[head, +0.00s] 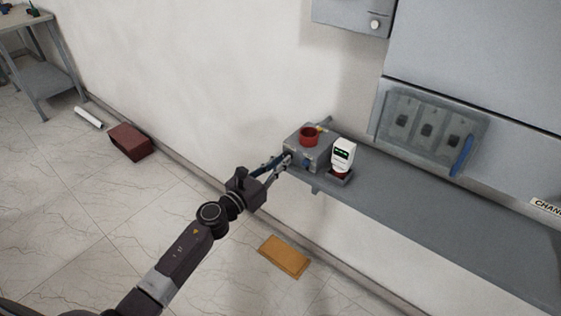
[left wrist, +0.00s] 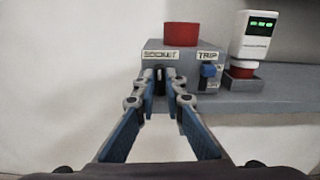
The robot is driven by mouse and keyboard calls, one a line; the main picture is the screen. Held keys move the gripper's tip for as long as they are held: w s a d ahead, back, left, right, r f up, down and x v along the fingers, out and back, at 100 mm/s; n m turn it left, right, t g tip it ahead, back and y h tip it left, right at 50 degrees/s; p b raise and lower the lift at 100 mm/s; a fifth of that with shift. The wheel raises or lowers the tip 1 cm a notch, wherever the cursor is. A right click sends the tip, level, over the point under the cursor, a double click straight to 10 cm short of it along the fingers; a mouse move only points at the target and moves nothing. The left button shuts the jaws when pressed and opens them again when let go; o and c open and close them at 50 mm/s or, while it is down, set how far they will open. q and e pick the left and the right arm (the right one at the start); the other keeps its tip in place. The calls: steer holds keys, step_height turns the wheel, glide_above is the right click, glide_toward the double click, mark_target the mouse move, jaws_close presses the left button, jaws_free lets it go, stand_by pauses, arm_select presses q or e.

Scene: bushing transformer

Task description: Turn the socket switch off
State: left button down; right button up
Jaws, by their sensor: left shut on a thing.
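A grey box (head: 303,151) sits on the left end of the grey shelf, with a red round part on top (head: 308,136). In the left wrist view the box (left wrist: 192,55) has a "SOCKET" label at left and a "TRIP" label at right. My left gripper (left wrist: 159,82) is at the front face under the "SOCKET" label, its two fingers close around a small dark switch (left wrist: 159,80), mostly hidden between the fingertips. The blue trip switch (left wrist: 208,71) is to the right, apart from the fingers. In the head view my left gripper (head: 284,159) reaches the box's left front. My right gripper is not in view.
A white device (head: 343,155) with a green display stands right of the box on a dark red base. The grey shelf (head: 430,198) runs right along the wall under a grey cabinet. A brown box (head: 129,141) and a tan board (head: 284,257) lie on the floor.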

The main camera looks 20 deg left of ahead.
arm_select(q)
steer(key=shift+a+f+n+p, duration=0.15)
steer(key=shift+n+p, duration=0.5)
steer(key=shift+n, duration=3.65)
steer(key=shift+f+n+p, duration=0.1)
steer(key=shift+n+p, duration=0.5)
steer(key=shift+n, duration=3.7)
steer(key=c, duration=2)
jaws_free()
steer(key=v, duration=1.2)
